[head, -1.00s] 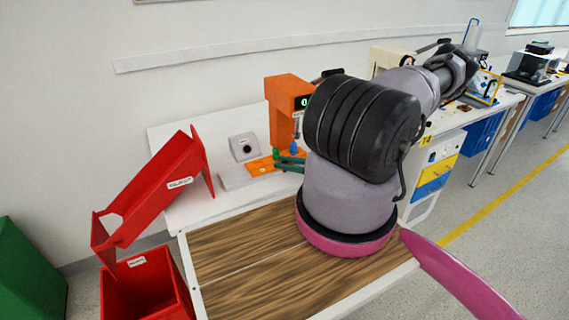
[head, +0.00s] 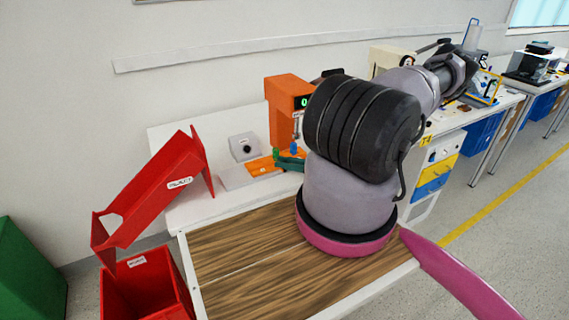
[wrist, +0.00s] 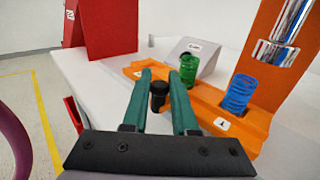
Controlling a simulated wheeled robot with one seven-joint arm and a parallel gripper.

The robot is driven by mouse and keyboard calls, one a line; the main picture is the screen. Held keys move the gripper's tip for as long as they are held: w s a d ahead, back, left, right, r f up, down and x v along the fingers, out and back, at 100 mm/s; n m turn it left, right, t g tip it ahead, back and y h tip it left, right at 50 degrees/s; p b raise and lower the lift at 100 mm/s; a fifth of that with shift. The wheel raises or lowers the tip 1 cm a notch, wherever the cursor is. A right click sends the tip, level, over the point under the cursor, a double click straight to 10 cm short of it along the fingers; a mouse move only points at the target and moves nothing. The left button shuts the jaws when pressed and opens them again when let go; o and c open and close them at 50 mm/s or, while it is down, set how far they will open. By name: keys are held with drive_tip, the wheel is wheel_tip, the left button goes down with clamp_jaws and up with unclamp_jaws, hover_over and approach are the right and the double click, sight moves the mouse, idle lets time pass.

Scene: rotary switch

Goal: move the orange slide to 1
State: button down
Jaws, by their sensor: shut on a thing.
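The orange slide (wrist: 205,108) lies flat at the foot of the orange press (head: 284,120) and carries a green spring (wrist: 189,69) and a blue spring (wrist: 239,93). In the head view the slide (head: 260,167) is partly hidden by my arm. My gripper (wrist: 160,80) has green fingers. In the head view my gripper (head: 289,161) reaches the slide from the right. The press display reads 0.
A grey box with a black dial (head: 243,147) stands behind the slide. A red chute (head: 155,195) and a red bin (head: 147,290) are at the left. The wooden table top (head: 245,250) in front is clear.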

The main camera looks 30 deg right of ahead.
idle(0.8)
drive_tip(key=shift+d, duration=0.55)
drive_tip(key=c, duration=1)
unclamp_jaws()
drive_tip(key=v, duration=1)
drive_tip(key=shift+s+d, duration=0.25)
drive_tip(key=shift+d, duration=0.1)
